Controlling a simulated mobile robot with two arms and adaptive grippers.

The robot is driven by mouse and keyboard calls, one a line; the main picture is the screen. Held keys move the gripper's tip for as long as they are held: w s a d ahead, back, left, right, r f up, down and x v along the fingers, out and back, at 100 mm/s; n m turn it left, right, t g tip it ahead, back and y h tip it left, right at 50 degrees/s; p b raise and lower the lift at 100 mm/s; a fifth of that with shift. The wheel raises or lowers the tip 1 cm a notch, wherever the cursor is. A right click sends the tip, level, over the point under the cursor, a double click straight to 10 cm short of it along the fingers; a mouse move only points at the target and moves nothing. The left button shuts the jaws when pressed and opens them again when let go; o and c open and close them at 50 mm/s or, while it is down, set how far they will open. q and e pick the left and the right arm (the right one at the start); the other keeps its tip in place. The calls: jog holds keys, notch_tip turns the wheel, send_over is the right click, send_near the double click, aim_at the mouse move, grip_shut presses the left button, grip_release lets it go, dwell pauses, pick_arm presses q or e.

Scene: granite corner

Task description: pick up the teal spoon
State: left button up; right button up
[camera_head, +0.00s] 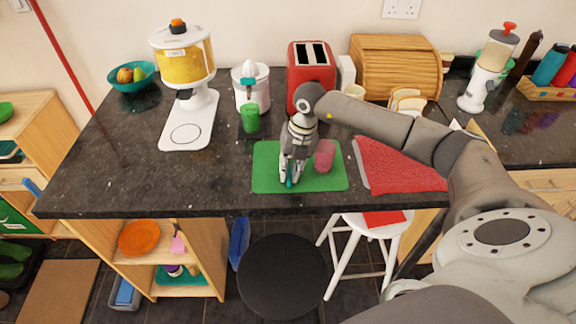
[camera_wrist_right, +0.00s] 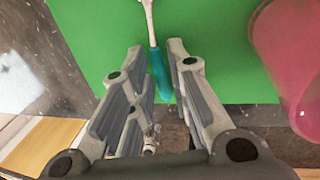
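The teal spoon shows in the right wrist view with its teal handle (camera_wrist_right: 160,72) pointing down the picture and a pale metal part above it. It lies on the green mat (camera_wrist_right: 105,35). In the head view only a bit of teal (camera_head: 290,182) shows at the mat's front part; the rest is hidden by my right gripper (camera_head: 289,178). In the wrist view my right gripper (camera_wrist_right: 157,55) is open, with one finger on each side of the handle. My left gripper is in neither view.
A pink translucent cup (camera_head: 324,155) stands on the mat close to the right of my gripper. A red mat (camera_head: 400,165) lies further right. A green cup (camera_head: 250,118) and juicer (camera_head: 250,85) stand behind. The dark counter (camera_head: 110,180) is clear at left.

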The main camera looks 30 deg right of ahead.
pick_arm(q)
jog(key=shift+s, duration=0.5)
pick_arm(e)
grip_shut()
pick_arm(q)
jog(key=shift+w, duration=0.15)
pick_arm(e)
jog(key=shift+r, duration=0.1)
